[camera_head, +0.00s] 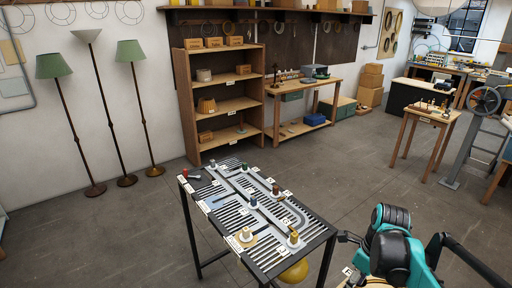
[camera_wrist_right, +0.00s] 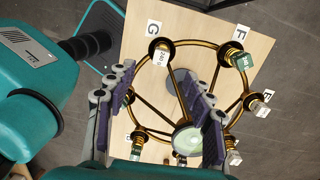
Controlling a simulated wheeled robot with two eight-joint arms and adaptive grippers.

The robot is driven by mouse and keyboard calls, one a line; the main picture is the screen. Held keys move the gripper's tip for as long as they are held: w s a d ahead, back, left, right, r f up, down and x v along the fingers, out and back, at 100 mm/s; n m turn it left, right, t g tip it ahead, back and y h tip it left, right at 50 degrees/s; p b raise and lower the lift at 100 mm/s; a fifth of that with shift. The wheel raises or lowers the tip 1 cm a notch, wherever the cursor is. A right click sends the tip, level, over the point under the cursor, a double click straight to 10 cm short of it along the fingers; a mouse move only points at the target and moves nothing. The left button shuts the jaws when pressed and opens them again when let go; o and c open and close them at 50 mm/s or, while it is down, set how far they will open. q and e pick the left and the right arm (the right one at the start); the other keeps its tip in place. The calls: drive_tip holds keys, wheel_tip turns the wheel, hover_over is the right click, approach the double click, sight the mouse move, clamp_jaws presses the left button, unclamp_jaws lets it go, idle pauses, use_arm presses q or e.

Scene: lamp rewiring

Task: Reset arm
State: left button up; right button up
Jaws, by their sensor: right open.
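My right arm (camera_head: 392,245) comes in at the lower right of the head view. In the right wrist view my right gripper (camera_wrist_right: 162,100) is open, its two padded fingers apart. Beyond the fingers is a brass ring lamp frame (camera_wrist_right: 188,42) with spokes and several sockets around its rim. It lies over a light wooden top (camera_wrist_right: 195,22) with letter cards, among them G (camera_wrist_right: 154,28) and F (camera_wrist_right: 239,34). The fingers hide parts of the ring, and nothing shows gripped between them. My left gripper is in neither view.
A black slatted table (camera_head: 262,212) with several small parts and label cards stands in front. Floor lamps (camera_head: 60,66) stand at the left wall, beside a wooden shelf (camera_head: 222,105). A small wooden table (camera_head: 436,118) stands at right. Open floor (camera_head: 120,225) lies between.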

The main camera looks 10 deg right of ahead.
drive_tip(key=s+a+f+n+t+b, duration=0.1)
drive_tip(key=a+f+n+t+b, duration=0.2)
drive_tip(key=a+f+n+b, duration=0.5)
drive_tip(key=s+a+f+n+t+h+b, duration=0.1)
drive_tip(key=a+f+n+b, duration=0.6)
drive_tip(key=n, duration=1.5)
drive_tip(key=shift+s+a+f+t+b, duration=0.4)
drive_tip(key=shift+s+f+t+b, duration=0.4)
drive_tip(key=shift+f+t+b, duration=0.45)
drive_tip(key=shift+r, duration=0.15)
